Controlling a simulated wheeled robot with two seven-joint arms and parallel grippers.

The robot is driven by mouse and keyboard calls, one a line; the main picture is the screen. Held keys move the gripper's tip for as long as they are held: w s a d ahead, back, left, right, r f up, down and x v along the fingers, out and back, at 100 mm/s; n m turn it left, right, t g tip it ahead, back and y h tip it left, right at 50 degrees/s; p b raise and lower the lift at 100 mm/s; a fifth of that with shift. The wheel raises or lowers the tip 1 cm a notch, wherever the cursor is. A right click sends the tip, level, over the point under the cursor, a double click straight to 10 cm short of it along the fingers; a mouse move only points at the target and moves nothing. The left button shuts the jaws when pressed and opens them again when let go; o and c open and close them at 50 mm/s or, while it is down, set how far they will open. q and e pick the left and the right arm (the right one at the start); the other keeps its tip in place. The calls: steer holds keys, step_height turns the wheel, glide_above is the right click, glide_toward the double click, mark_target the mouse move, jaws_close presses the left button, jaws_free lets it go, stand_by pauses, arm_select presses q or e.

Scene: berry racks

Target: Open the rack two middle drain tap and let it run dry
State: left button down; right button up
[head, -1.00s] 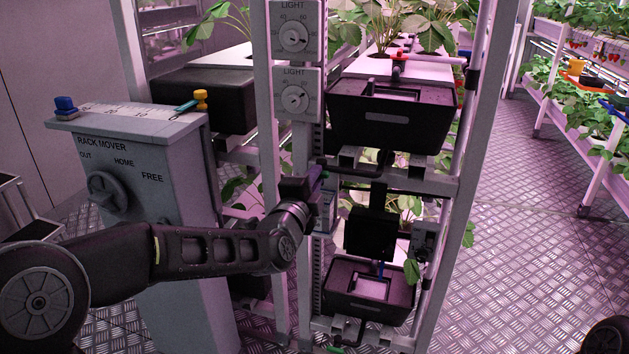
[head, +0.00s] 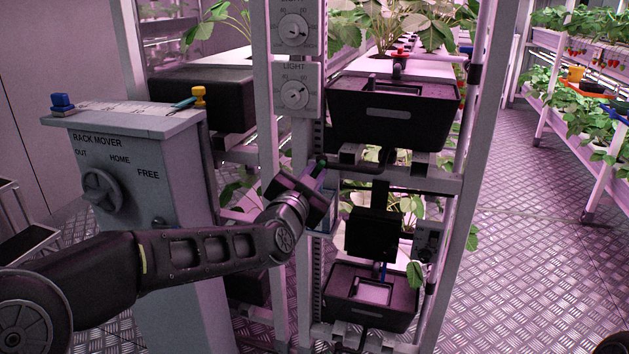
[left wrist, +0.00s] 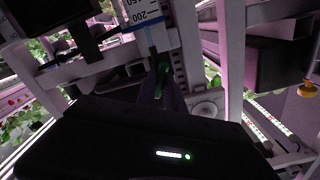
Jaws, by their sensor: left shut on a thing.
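The green tap handle (head: 321,164) is at the left front of the rack, just below the middle black tray (head: 390,114). My left gripper (head: 316,174) is shut on this handle. In the left wrist view the green handle (left wrist: 158,76) shows between the dark fingers, which cover part of it. A pale container (head: 327,220) with blue edging is below the gripper, partly hidden. In the left wrist view its scale (left wrist: 143,14) reads 150 and 200. I cannot see whether water runs.
The rack mover cabinet (head: 140,190) stands left, close behind my left arm. Rack posts (head: 304,255) and light dials (head: 294,95) are near the gripper. A lower black tray (head: 372,312) is below. The floor (head: 520,270) to the right is clear.

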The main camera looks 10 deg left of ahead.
arm_select(q)
steer(key=n+b, duration=0.1)
steer(key=n, duration=0.2)
steer(key=shift+f+n+b, duration=0.15)
steer(key=shift+n+b, duration=0.6)
steer(key=shift+n, duration=0.65)
steer(key=c, duration=1.4)
jaws_free()
steer(key=shift+c, duration=0.2)
